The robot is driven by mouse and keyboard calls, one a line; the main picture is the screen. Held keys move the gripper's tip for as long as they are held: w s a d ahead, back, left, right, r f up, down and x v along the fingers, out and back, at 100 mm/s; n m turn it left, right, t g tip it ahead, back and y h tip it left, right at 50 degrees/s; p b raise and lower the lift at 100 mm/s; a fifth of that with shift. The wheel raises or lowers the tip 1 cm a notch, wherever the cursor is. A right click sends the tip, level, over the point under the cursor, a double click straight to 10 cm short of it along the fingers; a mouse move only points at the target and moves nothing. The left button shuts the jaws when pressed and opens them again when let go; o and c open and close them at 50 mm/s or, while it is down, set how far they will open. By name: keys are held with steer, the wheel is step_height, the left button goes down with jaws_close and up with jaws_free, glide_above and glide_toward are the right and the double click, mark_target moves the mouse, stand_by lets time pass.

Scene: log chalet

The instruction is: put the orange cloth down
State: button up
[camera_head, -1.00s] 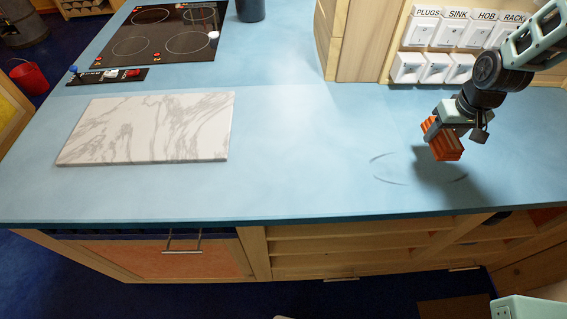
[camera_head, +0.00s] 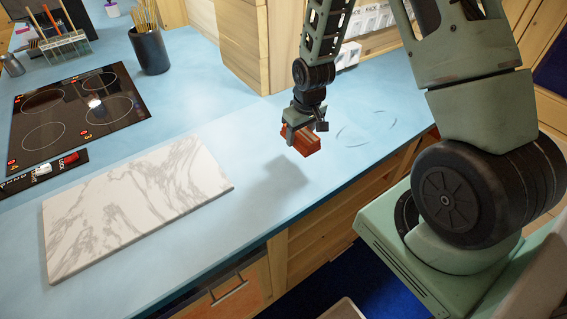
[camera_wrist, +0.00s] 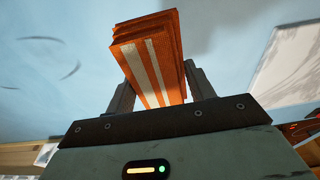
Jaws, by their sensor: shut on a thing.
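The orange cloth (camera_head: 302,139) is a folded stack held above the blue counter (camera_head: 255,125). It casts a shadow on the counter below it. In the wrist view the orange cloth (camera_wrist: 150,58) shows two pale stripes and sits between the two fingers. My gripper (camera_head: 303,124) is shut on the cloth, pointing down, and also shows in the wrist view (camera_wrist: 158,95). The cloth is apart from the counter, to the right of the marble board.
A white marble board (camera_head: 130,205) lies on the counter at left, with a black hob (camera_head: 75,115) behind it. A dark utensil pot (camera_head: 150,52) stands at the back. Bare counter lies between board and gripper.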

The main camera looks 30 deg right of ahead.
mark_target(298, 162)
steer(key=shift+f+p, duration=1.4)
steer(key=shift+f, duration=3.05)
steer(key=shift+f, duration=0.15)
steer(key=o, duration=0.9)
steer(key=shift+o, duration=0.2)
